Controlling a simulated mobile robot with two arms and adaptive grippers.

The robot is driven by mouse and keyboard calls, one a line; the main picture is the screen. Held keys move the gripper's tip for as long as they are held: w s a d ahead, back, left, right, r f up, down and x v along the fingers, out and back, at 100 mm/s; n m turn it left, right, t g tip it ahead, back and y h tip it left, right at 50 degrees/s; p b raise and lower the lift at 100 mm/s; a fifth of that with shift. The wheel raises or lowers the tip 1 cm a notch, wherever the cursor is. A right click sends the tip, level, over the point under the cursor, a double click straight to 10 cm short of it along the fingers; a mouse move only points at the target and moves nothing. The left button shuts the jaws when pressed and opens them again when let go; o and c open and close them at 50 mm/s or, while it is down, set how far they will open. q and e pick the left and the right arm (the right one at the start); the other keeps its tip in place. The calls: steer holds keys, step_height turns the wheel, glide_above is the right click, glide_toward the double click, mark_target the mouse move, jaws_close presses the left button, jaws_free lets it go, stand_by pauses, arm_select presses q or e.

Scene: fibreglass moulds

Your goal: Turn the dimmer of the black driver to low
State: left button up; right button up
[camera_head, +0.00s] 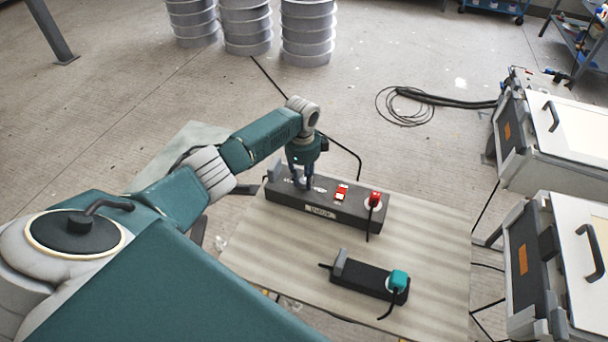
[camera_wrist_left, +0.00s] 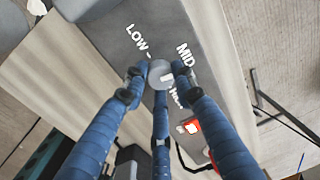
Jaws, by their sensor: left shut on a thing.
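The black driver (camera_head: 325,207) is a long dark box with a front label, lying on a pale board. Its top also fills the middle of the left wrist view (camera_wrist_left: 205,50), with LOW, MID and HIGH printed around a round grey dimmer knob (camera_wrist_left: 158,71). A white mark on the knob lies on its side toward the HIGH print, which a finger partly hides. My left gripper (camera_head: 303,182) points down over the left part of the driver. Its blue fingers are shut on the dimmer knob. My right gripper is not in view.
A red rocker switch (camera_head: 342,191) and a red plug (camera_head: 375,199) sit right of my left gripper on the driver. A smaller black box (camera_head: 362,278) with a teal plug (camera_head: 398,281) lies in front on the board (camera_head: 440,250). White-lidded cases (camera_head: 560,245) stand at right.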

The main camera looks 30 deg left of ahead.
arm_select(q)
steer(key=n+p, duration=0.2)
steer(key=n, duration=0.3)
steer(key=shift+s+d+n, duration=0.1)
steer(key=shift+n, duration=0.2)
steer(key=n+p, duration=0.1)
steer(key=n, duration=0.3)
steer(key=shift+d+n, duration=0.1)
steer(key=shift+n, duration=0.2)
steer(key=n, duration=0.4)
steer(key=shift+g, duration=0.3)
steer(key=n, duration=0.6)
steer(key=shift+d, duration=0.15)
steer(key=o, duration=1.2)
steer(key=shift+c, duration=0.2)
